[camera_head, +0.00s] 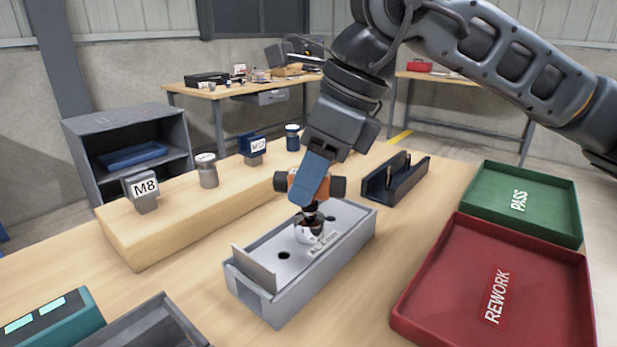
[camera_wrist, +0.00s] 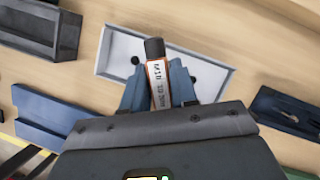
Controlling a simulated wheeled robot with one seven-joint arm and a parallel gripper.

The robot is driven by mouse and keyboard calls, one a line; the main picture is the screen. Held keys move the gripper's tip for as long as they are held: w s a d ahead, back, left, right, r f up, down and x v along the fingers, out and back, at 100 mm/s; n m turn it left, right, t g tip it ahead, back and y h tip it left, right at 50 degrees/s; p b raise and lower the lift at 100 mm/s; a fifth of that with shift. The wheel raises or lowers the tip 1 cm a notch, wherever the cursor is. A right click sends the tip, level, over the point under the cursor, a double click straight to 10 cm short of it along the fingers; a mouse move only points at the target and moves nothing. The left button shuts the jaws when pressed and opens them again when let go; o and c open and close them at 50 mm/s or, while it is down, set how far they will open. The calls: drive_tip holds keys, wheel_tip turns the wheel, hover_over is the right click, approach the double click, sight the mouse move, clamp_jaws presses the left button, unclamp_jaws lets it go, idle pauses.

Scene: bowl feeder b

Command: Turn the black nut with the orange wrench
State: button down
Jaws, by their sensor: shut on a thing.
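My gripper (camera_head: 309,190) has blue fingers and points down over the grey fixture (camera_head: 250,305). It is shut on the orange wrench (camera_head: 294,183), whose body has black ends on both sides. In the wrist view the wrench (camera_wrist: 156,76) lies between the blue fingers, with a white label and a black end. A dark shaft runs down under the wrench to a small part with white and dark patches (camera_head: 310,234) on the fixture's top. I cannot clearly make out the black nut; the wrench and gripper partly cover that spot.
A wooden step (camera_head: 150,245) carries labelled posts, including M8 (camera_head: 145,190). A dark blue rack (camera_head: 395,183) stands behind the fixture. A red REWORK tray (camera_head: 440,325) and a green PASS tray (camera_head: 530,178) lie to the right. A teal box (camera_head: 65,325) is front left.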

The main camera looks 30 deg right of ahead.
drive_tip(key=shift+f+m+b, duration=0.15)
drive_tip(key=shift+m+b, duration=0.25)
drive_tip(key=shift+m+h+b, duration=0.3)
drive_tip(key=shift+m+b, duration=0.15)
drive_tip(key=shift+m, duration=0.05)
drive_tip(key=shift+t, duration=0.3)
drive_tip(key=shift+b, duration=0.55)
drive_tip(key=shift+n+g+b, duration=0.4)
drive_tip(key=shift+n+b, duration=0.6)
drive_tip(key=shift+n, duration=0.2)
drive_tip(key=shift+r, duration=0.25)
drive_tip(key=shift+r+p, duration=1.1)
drive_tip(key=shift+r, duration=1.3)
